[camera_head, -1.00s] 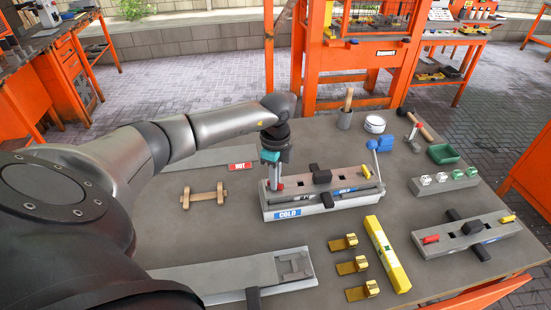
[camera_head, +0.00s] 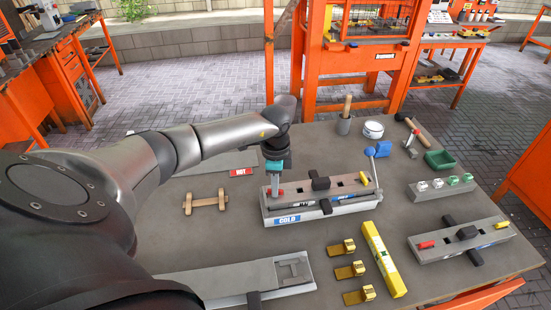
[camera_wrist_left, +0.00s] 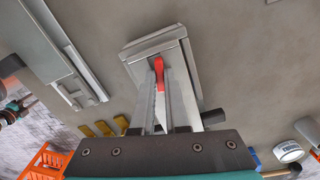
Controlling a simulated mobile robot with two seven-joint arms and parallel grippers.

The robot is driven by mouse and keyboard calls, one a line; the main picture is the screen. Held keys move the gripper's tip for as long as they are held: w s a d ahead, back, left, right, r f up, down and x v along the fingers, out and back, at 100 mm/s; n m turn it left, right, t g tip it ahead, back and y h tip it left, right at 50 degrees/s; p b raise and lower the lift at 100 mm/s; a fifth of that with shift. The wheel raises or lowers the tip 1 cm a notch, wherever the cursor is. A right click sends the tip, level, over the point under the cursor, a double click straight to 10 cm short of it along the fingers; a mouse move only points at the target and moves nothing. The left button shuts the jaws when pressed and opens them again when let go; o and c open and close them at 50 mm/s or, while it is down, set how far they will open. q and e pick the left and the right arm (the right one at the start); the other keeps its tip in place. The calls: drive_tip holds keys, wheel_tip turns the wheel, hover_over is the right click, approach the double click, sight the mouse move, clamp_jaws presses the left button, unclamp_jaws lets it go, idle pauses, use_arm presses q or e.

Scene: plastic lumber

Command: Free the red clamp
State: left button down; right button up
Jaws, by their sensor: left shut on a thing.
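A grey mould (camera_head: 345,184) with a black clamp (camera_head: 320,184) across its middle lies on the pale block (camera_head: 335,209) labelled COLD. The red clamp (camera_head: 277,192) is at the mould's left end, and a yellow clamp (camera_head: 364,179) is at its right end. My left gripper (camera_head: 275,184) reaches down over the left end and is shut on the red clamp. In the left wrist view the red clamp (camera_wrist_left: 160,70) shows at the fingertips, over the mould's end; its lower part is hidden. My right gripper is out of view.
A second mould (camera_head: 460,242) with red and yellow clamps lies at the right. A yellow level (camera_head: 383,258) and brass pieces (camera_head: 350,270) lie in front.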

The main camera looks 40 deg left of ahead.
use_arm(q)
drive_tip(key=shift+n+p, duration=1.2)
drive_tip(key=shift+n, duration=0.5)
drive_tip(key=c, duration=0.8)
unclamp_jaws()
drive_tip(key=shift+o, duration=0.2)
wheel_tip(320, 180, up, 7)
drive_tip(key=p, duration=0.7)
drive_tip(key=shift+r, duration=0.1)
